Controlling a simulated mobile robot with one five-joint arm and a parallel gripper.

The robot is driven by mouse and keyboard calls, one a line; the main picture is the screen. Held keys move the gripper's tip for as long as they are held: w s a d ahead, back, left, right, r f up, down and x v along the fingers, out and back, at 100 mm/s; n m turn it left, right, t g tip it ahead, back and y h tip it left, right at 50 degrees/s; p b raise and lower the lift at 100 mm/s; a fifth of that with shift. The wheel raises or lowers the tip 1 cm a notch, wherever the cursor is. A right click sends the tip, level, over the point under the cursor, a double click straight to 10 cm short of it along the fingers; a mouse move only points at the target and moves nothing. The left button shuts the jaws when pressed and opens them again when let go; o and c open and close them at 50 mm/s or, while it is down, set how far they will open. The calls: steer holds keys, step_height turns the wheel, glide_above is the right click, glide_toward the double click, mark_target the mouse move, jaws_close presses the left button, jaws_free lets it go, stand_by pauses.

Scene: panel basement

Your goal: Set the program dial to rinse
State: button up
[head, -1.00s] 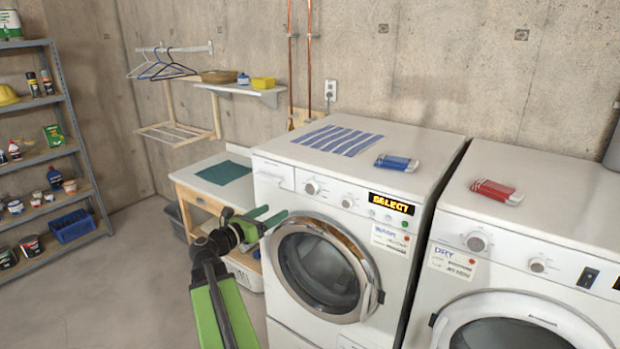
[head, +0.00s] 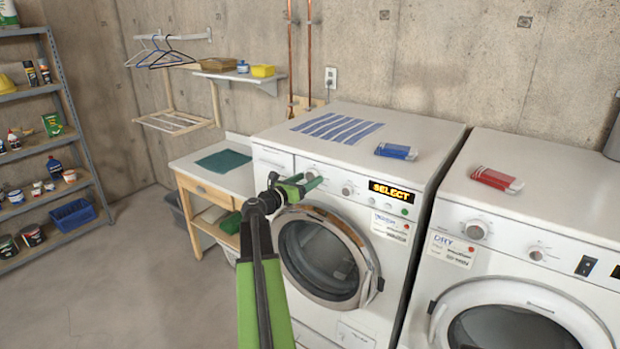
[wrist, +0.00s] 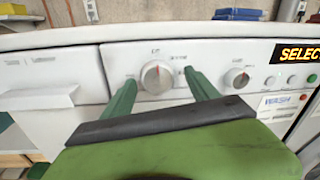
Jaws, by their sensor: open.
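The washer (head: 262,160) has a left dial (wrist: 157,77), a silver knob with a red mark pointing about straight up at a small label. A second, smaller dial (wrist: 237,78) sits to its right, also visible in the head view (head: 347,190). The lit display (head: 391,192) reads SELECT. My gripper (head: 311,181) is open in front of the washer's control panel. The program labels are too small to read.
The round washer door (head: 325,257) is shut below the panel. A dryer (head: 500,240) stands to the right. A blue packet (head: 396,151) and striped cloth (head: 337,127) lie on the washer. A wooden table (head: 190,182) stands to the left.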

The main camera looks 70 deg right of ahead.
steer(key=shift+s+d, duration=0.1)
steer(key=shift+d, duration=0.2)
